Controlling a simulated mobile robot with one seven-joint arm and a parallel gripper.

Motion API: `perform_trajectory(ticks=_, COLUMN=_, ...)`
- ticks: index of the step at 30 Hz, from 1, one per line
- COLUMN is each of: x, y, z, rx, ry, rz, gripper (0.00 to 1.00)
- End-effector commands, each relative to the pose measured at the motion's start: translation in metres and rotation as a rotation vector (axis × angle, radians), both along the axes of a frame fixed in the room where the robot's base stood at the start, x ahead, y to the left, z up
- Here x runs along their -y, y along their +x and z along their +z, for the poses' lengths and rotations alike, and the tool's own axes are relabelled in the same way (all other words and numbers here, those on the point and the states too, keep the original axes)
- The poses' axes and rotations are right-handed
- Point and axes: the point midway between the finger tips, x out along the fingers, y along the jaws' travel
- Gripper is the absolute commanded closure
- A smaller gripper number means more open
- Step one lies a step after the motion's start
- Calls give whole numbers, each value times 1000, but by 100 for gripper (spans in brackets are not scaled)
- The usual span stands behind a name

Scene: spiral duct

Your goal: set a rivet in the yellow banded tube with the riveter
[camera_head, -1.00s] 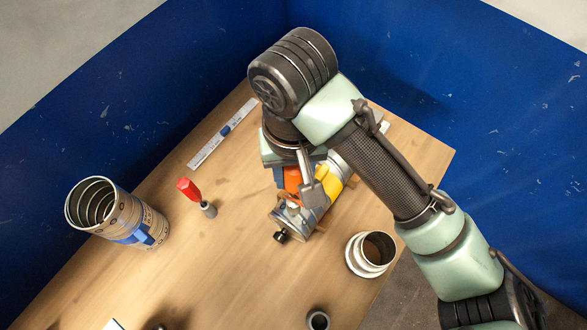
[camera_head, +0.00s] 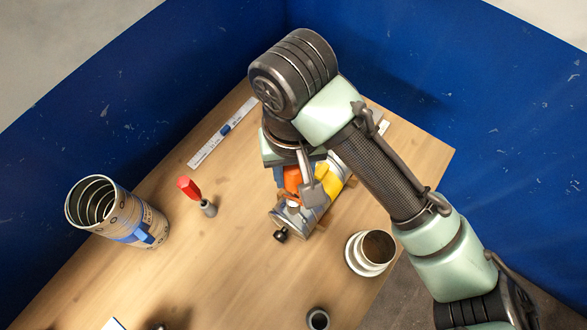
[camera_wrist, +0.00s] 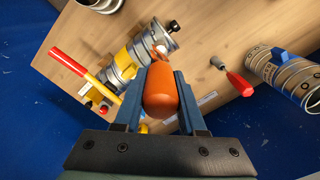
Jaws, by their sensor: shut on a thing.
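The yellow banded tube (camera_head: 310,217) lies on its side on the table, partly hidden under my arm. In the wrist view the silver tube (camera_wrist: 142,48) runs diagonally beyond the fingers, with its yellow band near the middle. My gripper (camera_wrist: 160,80) is shut on the orange riveter (camera_wrist: 161,92), held between its two blue fingers. The riveter's orange body also shows in the head view (camera_head: 292,180), above the tube. Its front end points at the tube near the dark knob end; I cannot tell whether it touches.
A spiral duct (camera_head: 118,212) with a blue patch stands further left. A flanged collar (camera_head: 370,253) sits at right. A long red-and-yellow handle (camera_wrist: 80,68) lies beside the tube. Blue walls (camera_head: 215,80) bound the back.

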Motion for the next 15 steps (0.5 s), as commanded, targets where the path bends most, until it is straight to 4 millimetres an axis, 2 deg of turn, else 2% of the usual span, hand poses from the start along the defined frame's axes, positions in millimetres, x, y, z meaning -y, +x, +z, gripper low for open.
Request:
perform_trajectory(ticks=4, x=0, y=-1, z=3, rx=-8, ry=-1, rz=1, gripper=100)
perform_trajectory(ticks=15, x=0, y=-1, z=33, rx=-4, ry=-1, rz=1, gripper=100)
